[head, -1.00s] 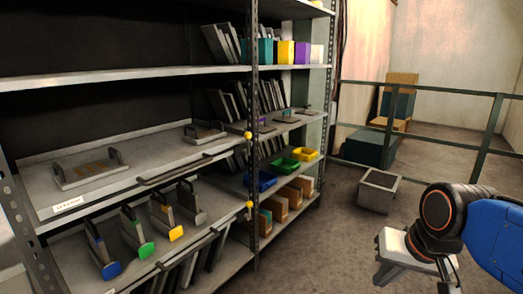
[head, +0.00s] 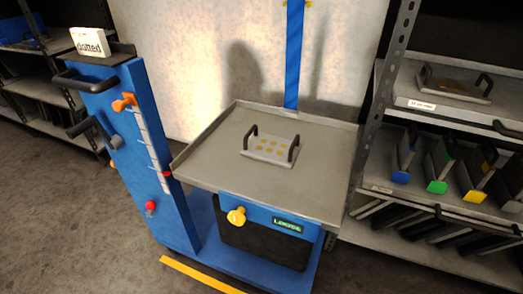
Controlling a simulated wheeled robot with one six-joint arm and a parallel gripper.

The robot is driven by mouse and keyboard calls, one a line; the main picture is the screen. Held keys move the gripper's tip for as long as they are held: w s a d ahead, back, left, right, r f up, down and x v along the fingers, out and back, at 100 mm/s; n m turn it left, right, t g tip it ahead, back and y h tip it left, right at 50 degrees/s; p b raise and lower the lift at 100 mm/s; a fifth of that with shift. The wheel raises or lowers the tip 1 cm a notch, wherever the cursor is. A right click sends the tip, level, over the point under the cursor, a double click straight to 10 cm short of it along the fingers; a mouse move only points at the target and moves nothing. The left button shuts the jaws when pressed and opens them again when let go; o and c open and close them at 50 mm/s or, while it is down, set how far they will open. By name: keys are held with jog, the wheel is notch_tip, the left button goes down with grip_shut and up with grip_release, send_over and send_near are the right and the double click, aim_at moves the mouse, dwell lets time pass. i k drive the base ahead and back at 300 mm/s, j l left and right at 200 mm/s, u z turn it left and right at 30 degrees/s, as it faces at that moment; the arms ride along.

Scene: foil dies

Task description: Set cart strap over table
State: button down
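The cart (head: 195,225) is blue, with a grey, low-rimmed table (head: 215,165) on top. A blue strap (head: 294,60) runs straight up from the table's back edge against the pale wall, with small yellow pieces near its top. It does not lie across the table. A grey die plate (head: 270,151) with two dark handles and gold spots lies on the table, near the middle. A yellow knob (head: 236,216) and a "LOOSE" label (head: 287,225) are on the cart's front. My gripper is not in view now.
The cart's blue column (head: 120,120) at left carries dark handles, an orange lever, a red knob and a "dotted" card (head: 90,42). A shelf rack (head: 385,105) holding dies stands close at right. Another shelf (head: 35,70) is at far left. Floor at front left is clear.

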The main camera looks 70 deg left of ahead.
aim_at(295, 15)
jog(key=u, duration=2.3)
